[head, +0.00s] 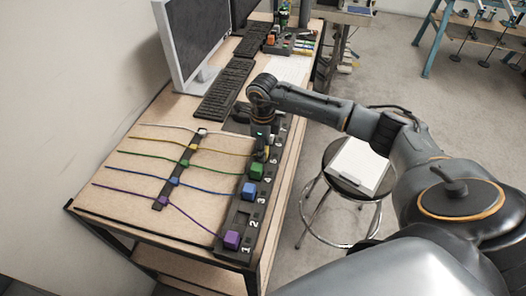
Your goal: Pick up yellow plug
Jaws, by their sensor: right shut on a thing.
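The yellow plug (266,152) is at the far part of the numbered socket strip on the table, at the end of a yellow cable (215,147). My right gripper (263,145) points down over it and is shut on it, hiding most of it. I cannot tell whether the plug is seated or lifted. The green plug (256,170), blue plug (249,191) and purple plug (232,239) sit along the strip nearer to me. The white cable's end is hidden by my right gripper. My left gripper is out of view.
The cables run through a dark holder bar (174,180). A monitor (193,40) and keyboard (224,88) stand behind. A round stool (355,168) with a white item on its seat stands right of the table (130,215).

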